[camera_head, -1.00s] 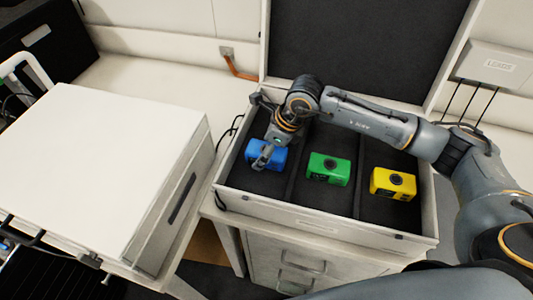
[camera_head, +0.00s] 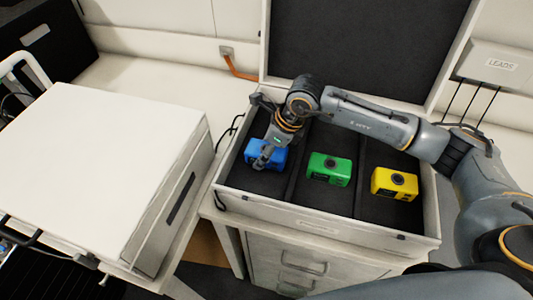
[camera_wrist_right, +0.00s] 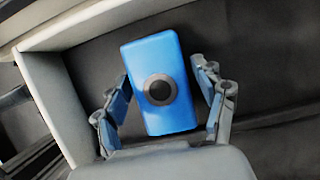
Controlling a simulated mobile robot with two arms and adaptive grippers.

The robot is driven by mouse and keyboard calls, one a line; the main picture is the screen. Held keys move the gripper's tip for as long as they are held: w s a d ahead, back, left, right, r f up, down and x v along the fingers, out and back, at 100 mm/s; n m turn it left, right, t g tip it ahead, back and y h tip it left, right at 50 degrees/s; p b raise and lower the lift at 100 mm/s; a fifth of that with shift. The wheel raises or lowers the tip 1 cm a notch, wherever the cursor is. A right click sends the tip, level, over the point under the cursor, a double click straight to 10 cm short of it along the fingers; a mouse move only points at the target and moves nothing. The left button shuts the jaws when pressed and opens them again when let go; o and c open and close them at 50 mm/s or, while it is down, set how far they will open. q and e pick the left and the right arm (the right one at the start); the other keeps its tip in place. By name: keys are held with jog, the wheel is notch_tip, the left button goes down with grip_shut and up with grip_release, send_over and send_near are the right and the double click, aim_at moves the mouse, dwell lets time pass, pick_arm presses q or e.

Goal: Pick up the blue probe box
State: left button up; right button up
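The blue probe box (camera_head: 265,154) sits in the left compartment of the open case (camera_head: 317,224). It has a round dark knob on top. My right gripper (camera_head: 263,157) reaches down over it from above and partly hides it. In the right wrist view the blue probe box (camera_wrist_right: 160,85) lies between the two fingers of my right gripper (camera_wrist_right: 163,95), one finger on each side. The fingers are spread, with a small gap showing beside the box, so the gripper is open around it. My left gripper is not in view.
A green box (camera_head: 328,169) sits in the middle compartment and a yellow box (camera_head: 394,184) in the right one. The case's thin walls and dividers stand close around them. The raised lid (camera_head: 365,50) is behind. A white-topped unit (camera_head: 95,170) stands at left.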

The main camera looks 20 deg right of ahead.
jog(key=c, duration=1.1)
jog(key=shift+c, duration=0.4)
jog(key=shift+r, duration=0.1)
